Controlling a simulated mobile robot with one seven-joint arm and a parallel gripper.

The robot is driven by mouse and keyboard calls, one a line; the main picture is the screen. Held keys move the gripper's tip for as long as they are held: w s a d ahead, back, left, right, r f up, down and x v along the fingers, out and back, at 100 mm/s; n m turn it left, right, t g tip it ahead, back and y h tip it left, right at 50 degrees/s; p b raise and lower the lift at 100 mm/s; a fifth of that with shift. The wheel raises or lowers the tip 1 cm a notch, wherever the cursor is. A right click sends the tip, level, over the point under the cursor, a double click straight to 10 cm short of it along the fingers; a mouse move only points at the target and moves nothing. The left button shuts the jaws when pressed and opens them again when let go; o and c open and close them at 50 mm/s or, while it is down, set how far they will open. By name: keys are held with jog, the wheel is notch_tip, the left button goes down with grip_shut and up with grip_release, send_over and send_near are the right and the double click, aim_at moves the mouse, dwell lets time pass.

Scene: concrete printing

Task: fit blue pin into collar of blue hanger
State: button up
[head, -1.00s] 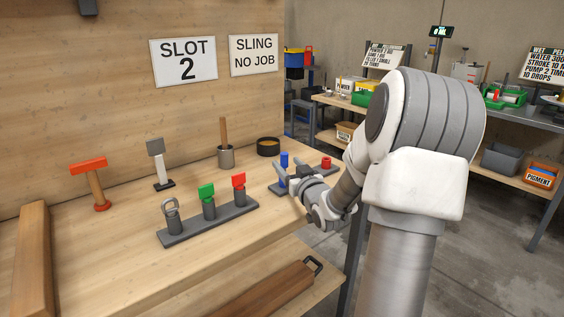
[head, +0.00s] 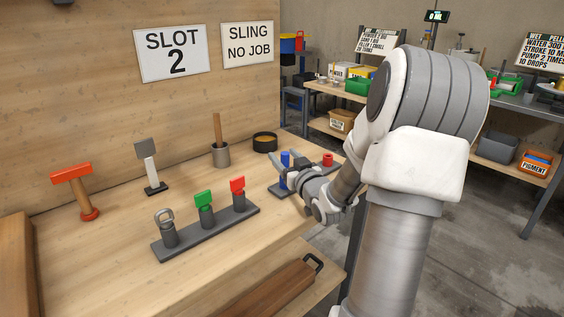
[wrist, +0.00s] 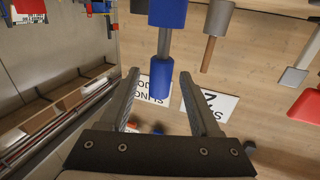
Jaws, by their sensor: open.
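In the wrist view the pin's blue head (wrist: 160,80) is joined by a grey shaft to a wider blue part (wrist: 168,12). My gripper (head: 286,164) is open at the pin. In the wrist view my gripper (wrist: 159,75) has its fingers on either side of the blue head, with gaps showing. I cannot pick out a blue hanger for sure; a hanger-like red T-shaped piece (head: 72,174) and a grey-headed one (head: 146,149) stand at left.
A dark rack (head: 205,235) holds grey, green and red pieces in front.

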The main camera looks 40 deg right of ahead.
jog(key=shift+c, duration=0.2)
grip_shut()
jog(key=shift+r, duration=0.1)
